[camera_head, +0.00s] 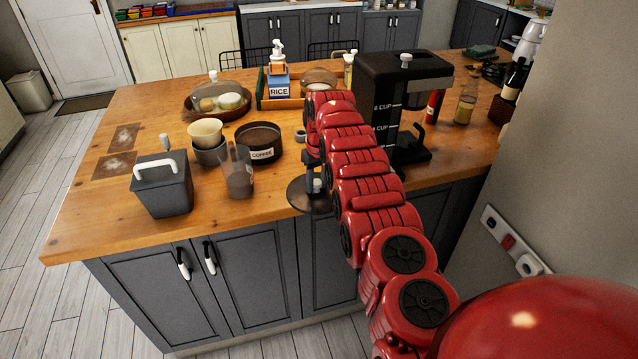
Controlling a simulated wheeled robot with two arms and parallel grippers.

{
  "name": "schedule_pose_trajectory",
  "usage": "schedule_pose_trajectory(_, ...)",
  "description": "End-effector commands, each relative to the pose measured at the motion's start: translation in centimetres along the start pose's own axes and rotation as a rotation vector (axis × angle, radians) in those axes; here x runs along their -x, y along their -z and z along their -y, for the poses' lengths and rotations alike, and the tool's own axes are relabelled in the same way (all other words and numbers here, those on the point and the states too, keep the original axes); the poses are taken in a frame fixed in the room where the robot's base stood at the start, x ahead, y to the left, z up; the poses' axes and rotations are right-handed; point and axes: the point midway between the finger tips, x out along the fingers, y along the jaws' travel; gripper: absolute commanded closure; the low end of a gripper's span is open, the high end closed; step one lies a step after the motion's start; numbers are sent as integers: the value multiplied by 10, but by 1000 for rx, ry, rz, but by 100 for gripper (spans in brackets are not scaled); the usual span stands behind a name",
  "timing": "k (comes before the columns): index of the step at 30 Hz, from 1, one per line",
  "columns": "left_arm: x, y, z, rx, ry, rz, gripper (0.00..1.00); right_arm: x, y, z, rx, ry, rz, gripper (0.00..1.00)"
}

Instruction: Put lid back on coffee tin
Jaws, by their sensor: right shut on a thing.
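The coffee tin (260,153) is a dark round tin with a white "COFFEE" label. It stands upright and open on the wooden island. My right gripper (315,180) is shut on the lid (299,196), a dark round disc held near the island's front edge. The lid is right of the tin and nearer to me, apart from it. The red right arm hides part of the lid and the gripper. My left gripper is out of view.
A clear container (238,172), stacked cups (206,137) and a grey caddy (163,184) stand left of the tin. A coffee maker (398,85) stands to the right.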

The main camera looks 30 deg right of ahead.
Motion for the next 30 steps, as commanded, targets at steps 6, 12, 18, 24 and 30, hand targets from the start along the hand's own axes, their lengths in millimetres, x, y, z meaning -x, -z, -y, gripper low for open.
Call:
schedule_pose_trajectory(6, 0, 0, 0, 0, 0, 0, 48, 2, 0, 4, 1, 0, 1, 100)
schedule_pose_trajectory(12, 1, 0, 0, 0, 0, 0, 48, 5, 5, 12, 1, 1, -5, 100)
schedule_pose_trajectory(18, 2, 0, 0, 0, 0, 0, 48, 8, 6, 14, 2, -4, -6, 100)
schedule_pose_trajectory(24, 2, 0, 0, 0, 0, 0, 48, 9, 5, 18, 1, -3, -2, 100)
schedule_pose_trajectory(30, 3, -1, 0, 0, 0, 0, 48, 17, 11, 32, 5, -1, -4, 100)
